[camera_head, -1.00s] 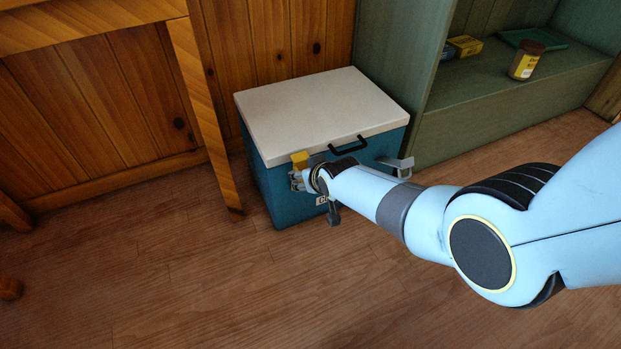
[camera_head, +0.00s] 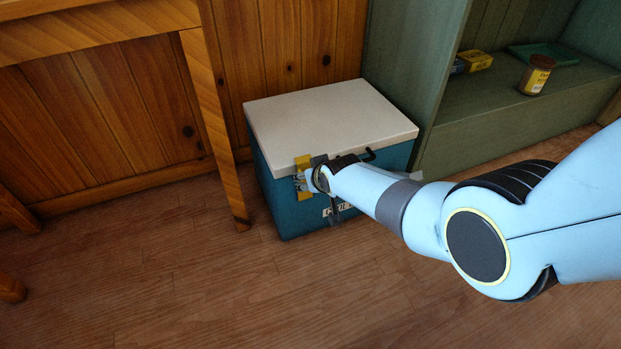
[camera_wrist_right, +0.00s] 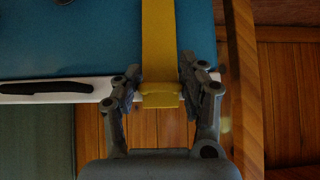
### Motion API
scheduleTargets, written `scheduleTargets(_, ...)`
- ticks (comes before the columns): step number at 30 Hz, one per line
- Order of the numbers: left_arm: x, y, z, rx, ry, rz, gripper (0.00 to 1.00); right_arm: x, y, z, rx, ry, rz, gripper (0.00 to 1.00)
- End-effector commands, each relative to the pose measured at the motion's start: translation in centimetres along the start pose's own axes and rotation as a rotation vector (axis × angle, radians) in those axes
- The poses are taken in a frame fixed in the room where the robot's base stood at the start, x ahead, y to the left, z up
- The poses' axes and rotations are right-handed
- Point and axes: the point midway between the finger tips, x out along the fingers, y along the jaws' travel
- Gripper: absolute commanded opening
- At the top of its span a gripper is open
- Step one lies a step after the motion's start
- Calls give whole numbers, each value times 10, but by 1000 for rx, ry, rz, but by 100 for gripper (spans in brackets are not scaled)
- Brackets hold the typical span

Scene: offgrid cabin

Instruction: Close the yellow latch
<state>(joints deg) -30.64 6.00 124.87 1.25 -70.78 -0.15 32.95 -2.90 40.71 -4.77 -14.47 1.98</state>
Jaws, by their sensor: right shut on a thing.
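The yellow latch (camera_head: 302,163) is on the front of a blue cooler (camera_head: 278,207) with a white lid (camera_head: 330,118), left of the black lid handle. In the right wrist view the latch (camera_wrist_right: 158,40) is a flat yellow strap running along the blue front to the white lid edge, with a thicker end. My right gripper (camera_head: 309,179) is at the latch. In the wrist view its two fingers (camera_wrist_right: 159,84) are on either side of the strap's end, shut on it. My arm hides part of the cooler front. The lid lies flat on the cooler.
A green shelf unit (camera_head: 405,75) stands right of the cooler, holding a jar (camera_head: 535,76) and a yellow box (camera_head: 475,60). A wooden table leg (camera_head: 218,135) stands close to the cooler's left. The floor (camera_head: 170,290) in front is clear.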

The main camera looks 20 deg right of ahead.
Motion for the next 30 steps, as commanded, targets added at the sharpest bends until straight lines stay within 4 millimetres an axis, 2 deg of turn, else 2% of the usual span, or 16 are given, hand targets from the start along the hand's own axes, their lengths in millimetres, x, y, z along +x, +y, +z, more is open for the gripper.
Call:
scheduleTargets(1,-2,0,-1,0,2,0,40,-1,1,-17,2,31,1,45)
scheduleTargets(4,-2,0,-1,0,2,0,40,-1,1,-15,1,27,0,58)
scheduleTargets(5,-2,0,-1,0,2,0,40,-1,0,-14,1,26,0,59)
scheduleTargets(17,-1,0,-1,-1,3,0,40,-5,0,-7,0,15,1,59)
scheduleTargets(23,-1,0,-1,0,2,0,40,-26,0,-6,0,16,1,59)
scheduleTargets(30,-1,0,0,0,1,0,40,-65,0,-6,1,17,0,59)
